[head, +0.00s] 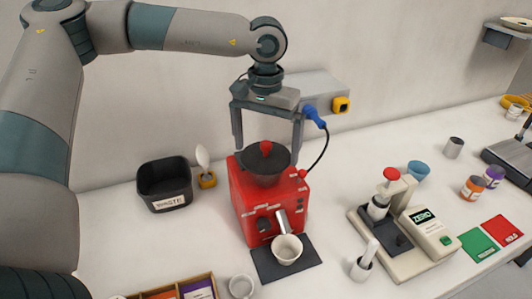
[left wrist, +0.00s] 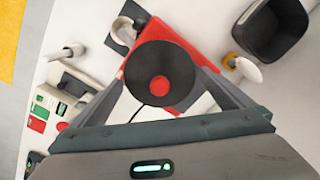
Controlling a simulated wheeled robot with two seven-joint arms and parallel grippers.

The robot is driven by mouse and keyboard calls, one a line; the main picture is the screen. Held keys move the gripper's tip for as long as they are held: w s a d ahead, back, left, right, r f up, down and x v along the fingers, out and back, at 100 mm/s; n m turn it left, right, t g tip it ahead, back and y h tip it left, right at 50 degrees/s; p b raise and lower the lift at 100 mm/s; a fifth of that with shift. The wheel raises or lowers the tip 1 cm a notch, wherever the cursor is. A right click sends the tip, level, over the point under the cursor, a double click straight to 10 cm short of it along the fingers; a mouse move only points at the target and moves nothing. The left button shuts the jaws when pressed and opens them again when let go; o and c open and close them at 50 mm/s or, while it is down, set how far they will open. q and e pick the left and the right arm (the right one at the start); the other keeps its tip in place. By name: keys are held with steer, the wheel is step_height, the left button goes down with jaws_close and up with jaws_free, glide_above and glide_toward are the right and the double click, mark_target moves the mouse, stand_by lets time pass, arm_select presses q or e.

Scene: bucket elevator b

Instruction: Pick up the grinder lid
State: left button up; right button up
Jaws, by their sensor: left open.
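The grinder lid is a dark round cap with a red knob (head: 266,147) on top of the red grinder (head: 262,205). In the left wrist view the lid (left wrist: 146,62) shows as a dark disc around the red knob. My left gripper (head: 268,140) is above the grinder, pointing down and open, its fingers on either side of the lid. In the left wrist view the fingers flank the disc, and I cannot tell whether they touch it. A pale cup (head: 287,249) stands under the grinder's spout on a dark mat. My right gripper is not in view.
A black waste bin (head: 165,182) and a white brush in a yellow holder (head: 207,180) stand left of the grinder. A zero-marked press (head: 430,225) stands at right. A blue plug and black cable (head: 320,160) hang behind the grinder. The table between grinder and press is partly clear.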

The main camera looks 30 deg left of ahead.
mark_target(270, 143)
arm_select(q)
steer(key=shift+c, duration=0.3)
steer(key=c, duration=0.8)
steer(key=shift+r, duration=0.1)
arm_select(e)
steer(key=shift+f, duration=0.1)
arm_select(q)
steer(key=shift+r+b, duration=0.45)
steer(key=r, duration=0.1)
steer(key=r+b, duration=0.2)
steer(key=shift+w+d+r, duration=0.1)
steer(key=shift+w+d, duration=0.15)
steer(key=shift+d, duration=0.15)
steer(key=shift+w+d+r+b, duration=0.5)
steer(key=shift+w+d+r, duration=0.6)
steer(key=shift+d, duration=0.35)
steer(key=shift+w+d+r+b, duration=0.45)
steer(key=shift+w+d+r, duration=0.65)
steer(key=shift+d, duration=0.35)
steer(key=shift+w+d+r+b, duration=0.5)
steer(key=shift+w+d+r, duration=0.6)
steer(key=shift+d, duration=0.35)
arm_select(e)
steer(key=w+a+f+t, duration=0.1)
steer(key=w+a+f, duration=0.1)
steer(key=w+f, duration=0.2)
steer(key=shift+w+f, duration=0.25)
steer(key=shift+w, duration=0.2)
